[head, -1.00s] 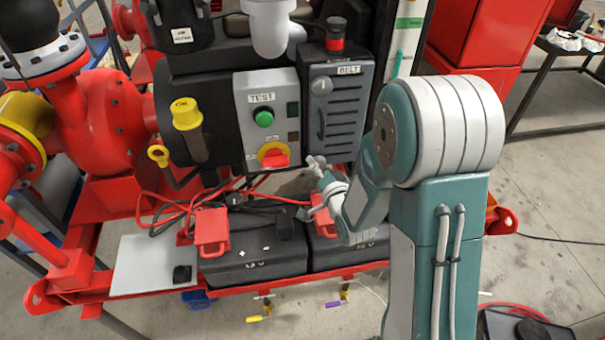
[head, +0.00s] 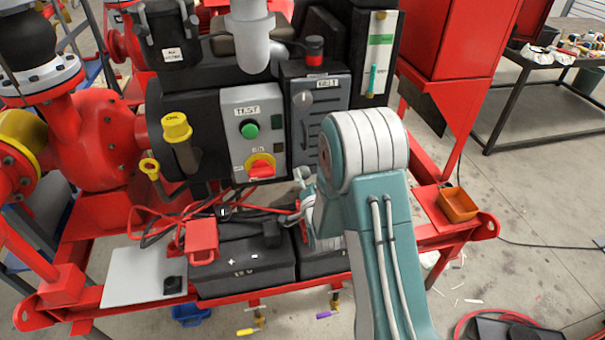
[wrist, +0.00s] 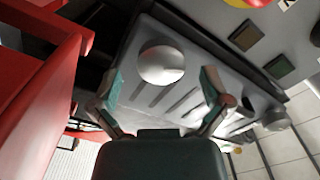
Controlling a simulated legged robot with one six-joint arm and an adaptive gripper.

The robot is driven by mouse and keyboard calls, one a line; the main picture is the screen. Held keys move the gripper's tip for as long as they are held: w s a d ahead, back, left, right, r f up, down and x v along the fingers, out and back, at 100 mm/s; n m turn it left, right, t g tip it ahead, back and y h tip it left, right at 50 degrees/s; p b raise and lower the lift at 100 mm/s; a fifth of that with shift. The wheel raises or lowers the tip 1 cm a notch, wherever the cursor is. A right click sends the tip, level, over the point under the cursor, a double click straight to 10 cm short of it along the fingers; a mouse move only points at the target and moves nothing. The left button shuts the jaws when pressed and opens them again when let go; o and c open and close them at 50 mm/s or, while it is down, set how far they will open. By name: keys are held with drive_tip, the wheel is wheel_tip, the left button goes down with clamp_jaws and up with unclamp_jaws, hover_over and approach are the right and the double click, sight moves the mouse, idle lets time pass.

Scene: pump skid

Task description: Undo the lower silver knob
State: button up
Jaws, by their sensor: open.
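The lower silver knob (wrist: 161,64) is a smooth round knob on the grey slotted belt cover (wrist: 190,88) in the wrist view. My gripper (wrist: 162,90) is open, with one finger on either side of the knob in the picture. I cannot tell whether either finger touches it. The upper silver knob (wrist: 273,118) shows farther along the cover, and also in the head view (head: 303,99) below the black-and-red cap. In the head view my arm hides the lower knob, and my gripper (head: 298,198) shows only in part, beside the cover's lower end.
The grey TEST panel (head: 241,106), with a green button and a red-yellow switch (head: 261,167), stands left of the cover. Black batteries (head: 246,270) with red and black cables lie below. A red post (wrist: 45,90) is close at left in the wrist view.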

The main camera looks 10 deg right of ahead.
drive_tip(key=shift+w, duration=1.2)
drive_tip(key=c, duration=1.2)
drive_tip(key=m, duration=0.4)
